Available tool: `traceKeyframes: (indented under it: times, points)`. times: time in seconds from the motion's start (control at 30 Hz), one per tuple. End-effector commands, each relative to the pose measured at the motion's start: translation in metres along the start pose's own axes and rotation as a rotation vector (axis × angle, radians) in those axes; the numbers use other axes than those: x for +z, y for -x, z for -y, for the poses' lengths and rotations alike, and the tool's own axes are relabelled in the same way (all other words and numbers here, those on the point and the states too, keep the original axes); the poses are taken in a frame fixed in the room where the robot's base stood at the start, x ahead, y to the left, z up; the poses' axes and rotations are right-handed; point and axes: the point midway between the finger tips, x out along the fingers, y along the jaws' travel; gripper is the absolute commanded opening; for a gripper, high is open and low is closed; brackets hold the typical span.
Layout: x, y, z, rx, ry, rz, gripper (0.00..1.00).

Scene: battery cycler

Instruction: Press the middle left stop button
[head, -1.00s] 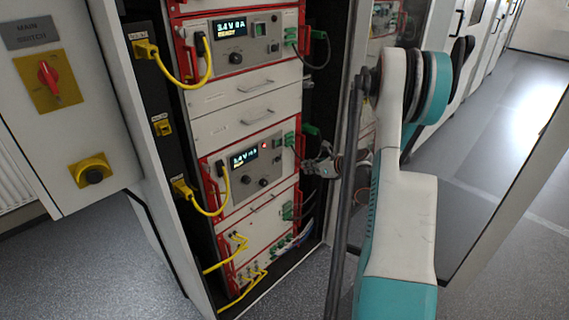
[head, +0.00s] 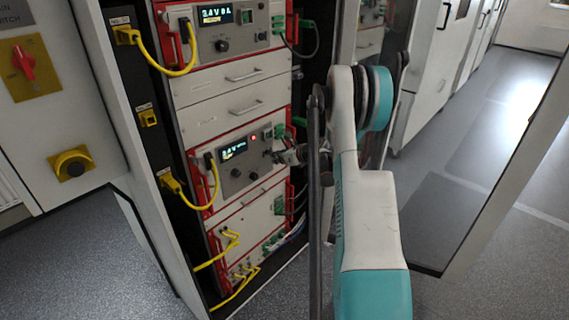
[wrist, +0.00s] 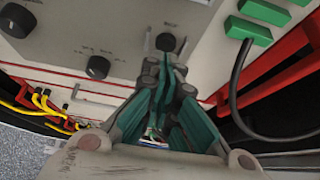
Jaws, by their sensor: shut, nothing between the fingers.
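The middle red-framed instrument (head: 238,152) sits in the open cabinet, with a lit display, a small red light and dark knobs on its grey front. My gripper (head: 270,155) is at the right part of this front. In the wrist view my gripper (wrist: 166,62) is shut, its fingertips just below a round black button or knob (wrist: 166,42). A small label above it is too blurred to read. I cannot tell whether the tips touch it. Two other dark knobs (wrist: 98,67) show to the left. No button can be surely read as stop.
Green connectors (wrist: 248,31) with a black cable are close right of my gripper. Yellow cables (head: 214,185) hang at the instrument's left. An upper instrument (head: 220,30) and drawers (head: 240,72) are above. An open cabinet door stands right of my arm.

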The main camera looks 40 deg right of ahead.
Motion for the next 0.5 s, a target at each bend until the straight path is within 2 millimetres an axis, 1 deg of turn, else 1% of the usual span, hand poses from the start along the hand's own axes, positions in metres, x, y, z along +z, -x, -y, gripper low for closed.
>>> traceKeyframes:
  times: [0.03,0.17,0.5]
  points:
    - [0.0010,-0.0041,-0.0001,0.000,0.001,0.000,0.00]
    - [0.0046,-0.0082,0.0003,0.000,0.000,0.000,0.00]
    - [0.0058,-0.0090,0.0001,0.000,0.000,0.000,0.00]
